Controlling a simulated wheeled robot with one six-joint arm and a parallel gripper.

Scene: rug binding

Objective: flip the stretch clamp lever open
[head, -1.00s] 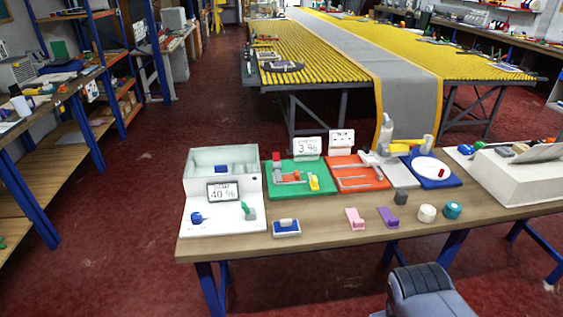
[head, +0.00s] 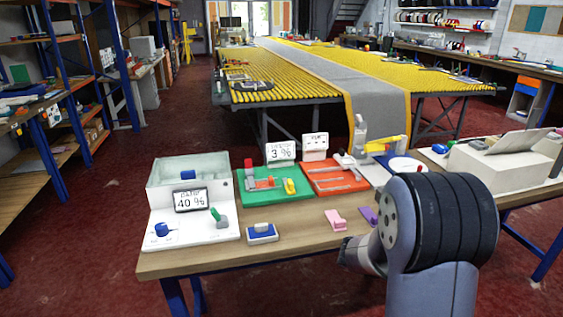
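A green board (head: 262,197) lies on the bench with a display (head: 280,151) reading 3 % behind it. A red upright part (head: 248,166) and a low red piece (head: 264,182) are on this board near its grey bars. A small yellow piece (head: 289,186) stands at its right side. I cannot tell for sure which part is the stretch clamp lever, or whether it is open. My arm bulges up at the right, in front of the bench. My gripper's fingers do not show.
A white box unit (head: 157,228) with a 40 % display, blue knob (head: 163,229) and green lever (head: 218,217) stands left. A red-orange board (head: 325,189) with rails is right of the green one. A blue-and-white block (head: 262,232) and pink clip (head: 335,219) lie in front.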

